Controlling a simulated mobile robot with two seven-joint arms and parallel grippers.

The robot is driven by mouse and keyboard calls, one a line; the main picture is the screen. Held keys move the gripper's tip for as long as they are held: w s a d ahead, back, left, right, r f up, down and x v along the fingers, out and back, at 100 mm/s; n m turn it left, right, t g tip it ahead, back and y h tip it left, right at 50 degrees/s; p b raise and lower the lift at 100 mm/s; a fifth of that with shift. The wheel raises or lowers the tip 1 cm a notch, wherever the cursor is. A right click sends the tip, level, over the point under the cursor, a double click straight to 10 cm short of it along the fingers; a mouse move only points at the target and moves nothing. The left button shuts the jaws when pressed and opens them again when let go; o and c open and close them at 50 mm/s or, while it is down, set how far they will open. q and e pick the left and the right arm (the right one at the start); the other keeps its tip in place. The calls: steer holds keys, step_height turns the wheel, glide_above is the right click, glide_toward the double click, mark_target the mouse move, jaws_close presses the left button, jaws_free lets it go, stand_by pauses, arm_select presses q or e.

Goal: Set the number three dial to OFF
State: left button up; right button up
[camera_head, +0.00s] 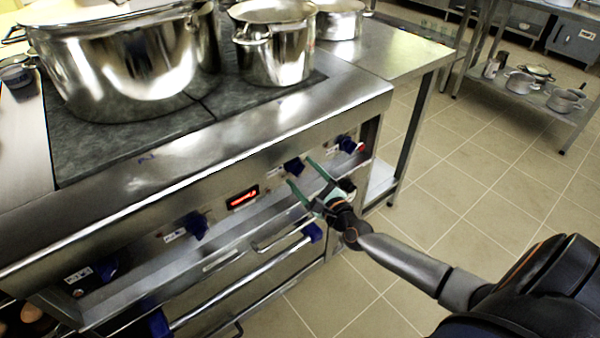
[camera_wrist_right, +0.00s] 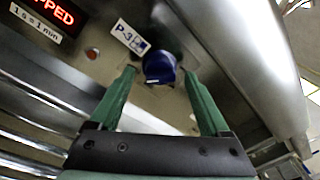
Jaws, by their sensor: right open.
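The number three dial is a dark blue knob (camera_head: 293,167) on the steel front panel, to the right of the red display. In the right wrist view the blue knob (camera_wrist_right: 160,66) sits beside a white label reading P-3 (camera_wrist_right: 131,37), with a small pale mark on its lower edge. My right gripper (camera_head: 300,171) is open, its green fingers pointing at the panel. In the wrist view the fingertips of my right gripper (camera_wrist_right: 159,71) lie on either side of the knob; contact is not clear. The dial's setting cannot be read. My left gripper is out of view.
Other blue knobs (camera_head: 195,225) line the panel, one (camera_head: 347,145) further right. A red-lit display (camera_head: 243,197) is left of the dial. A rail (camera_head: 240,285) with blue brackets runs below. Large steel pots (camera_head: 275,50) stand on top. Tiled floor (camera_head: 440,190) is clear at right.

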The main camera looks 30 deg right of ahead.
steer(key=shift+w, duration=0.85)
jaws_close()
